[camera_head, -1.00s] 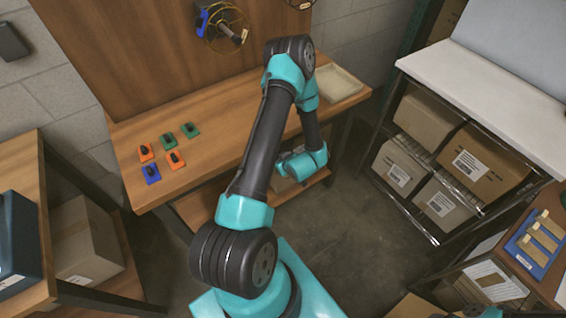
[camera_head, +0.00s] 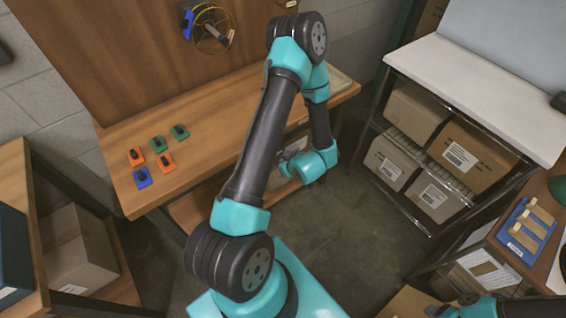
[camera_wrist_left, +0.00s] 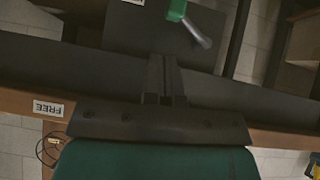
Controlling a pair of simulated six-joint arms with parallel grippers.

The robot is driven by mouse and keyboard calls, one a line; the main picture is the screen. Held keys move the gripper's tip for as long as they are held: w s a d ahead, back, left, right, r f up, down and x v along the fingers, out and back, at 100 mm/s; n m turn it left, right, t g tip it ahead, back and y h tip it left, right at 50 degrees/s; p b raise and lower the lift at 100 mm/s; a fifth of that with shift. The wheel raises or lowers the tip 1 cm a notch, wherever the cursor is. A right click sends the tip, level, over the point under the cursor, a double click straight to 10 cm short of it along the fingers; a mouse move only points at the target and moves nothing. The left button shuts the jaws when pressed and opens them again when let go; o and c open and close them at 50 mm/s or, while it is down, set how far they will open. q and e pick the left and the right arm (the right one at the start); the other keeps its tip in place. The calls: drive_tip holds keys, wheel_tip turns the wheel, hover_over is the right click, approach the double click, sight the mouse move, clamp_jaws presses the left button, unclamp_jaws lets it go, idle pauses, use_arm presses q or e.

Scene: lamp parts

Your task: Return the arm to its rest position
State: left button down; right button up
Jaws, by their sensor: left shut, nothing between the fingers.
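My left arm (camera_head: 268,135) rises from the bottom middle in the head view, bends at its elbow above the wooden bench and folds down at the bench's front right. Its gripper end is largely hidden behind the wrist there. In the left wrist view my left gripper (camera_wrist_left: 166,98) is shut, its fingers together and empty. Beyond them is a green part with a grey rod (camera_wrist_left: 196,32), apart from the fingers as far as I can tell. Part of my right arm (camera_head: 475,308) shows at the bottom right; its gripper is out of view.
The wooden bench (camera_head: 215,115) holds several orange, green and blue blocks (camera_head: 157,144). A wire ring fixture (camera_head: 212,30) hangs on its back panel. A shelf of boxes (camera_head: 455,155) stands right, beside a blue tray (camera_head: 527,231). Open floor (camera_head: 350,235) lies between.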

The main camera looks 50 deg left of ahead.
idle(0.4)
use_arm(q)
drive_tip(key=w+d+f+m+t+h, duration=0.3)
drive_tip(key=d+m+h, duration=0.4)
drive_tip(key=d, duration=0.4)
drive_tip(key=s+d+m+g+h, duration=0.1)
drive_tip(key=s+d+m+h, duration=0.1)
drive_tip(key=d+m+h, duration=0.1)
drive_tip(key=s+d+m+g+h, duration=0.2)
drive_tip(key=d+m, duration=0.3)
drive_tip(key=d, duration=0.3)
drive_tip(key=shift+s+d+m+g+h, duration=0.3)
drive_tip(key=shift+m+h, duration=0.1)
